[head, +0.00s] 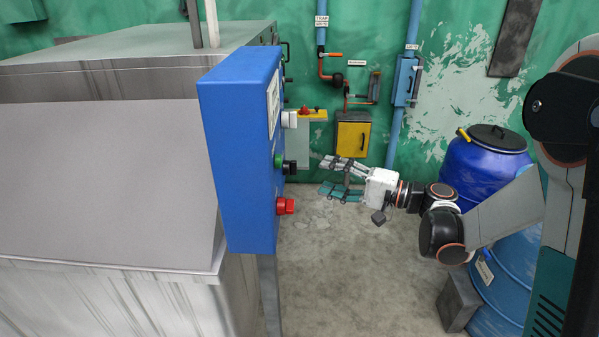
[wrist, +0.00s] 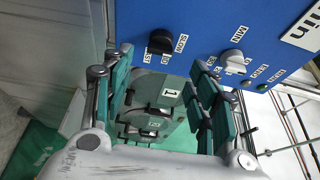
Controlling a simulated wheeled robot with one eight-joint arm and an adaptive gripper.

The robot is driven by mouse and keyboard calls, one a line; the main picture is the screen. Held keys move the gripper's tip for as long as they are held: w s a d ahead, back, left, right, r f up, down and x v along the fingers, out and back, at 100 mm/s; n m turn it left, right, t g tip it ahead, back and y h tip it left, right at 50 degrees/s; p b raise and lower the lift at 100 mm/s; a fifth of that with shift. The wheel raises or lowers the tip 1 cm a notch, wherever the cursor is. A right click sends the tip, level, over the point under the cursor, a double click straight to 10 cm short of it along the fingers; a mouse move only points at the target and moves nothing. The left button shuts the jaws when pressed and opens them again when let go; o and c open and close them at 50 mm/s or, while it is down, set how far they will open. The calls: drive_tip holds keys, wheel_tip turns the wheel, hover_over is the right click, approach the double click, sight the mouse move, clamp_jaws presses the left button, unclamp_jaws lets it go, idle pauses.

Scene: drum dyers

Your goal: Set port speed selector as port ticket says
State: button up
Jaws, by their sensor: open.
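A blue control panel (head: 238,150) stands at left centre in the head view, its knobs facing right. It carries a white knob (head: 289,119), a black knob (head: 290,167) and a red button (head: 285,206). In the wrist view, a black selector (wrist: 160,42) on the blue panel has small labels, one seemingly reading FAST. A white knob (wrist: 233,61) sits right of it. My gripper (head: 338,178) is open and empty, right of the panel and apart from it. In the wrist view its fingers (wrist: 163,68) spread below the black selector. I cannot identify a port ticket.
Grey parts with plates numbered 1 (wrist: 170,93) and 2 show between my fingers. A steel machine (head: 100,190) fills the left. Blue drums (head: 485,165) stand at right near my arm. A yellow box (head: 352,137) hangs on the wall.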

sight(290, 168)
drive_tip(key=b+x, duration=0.1)
drive_tip(key=x, duration=0.7)
drive_tip(key=shift+w+a, duration=0.15)
drive_tip(key=shift+a, duration=0.15)
drive_tip(key=shift+c, duration=0.5)
drive_tip(key=c, duration=1)
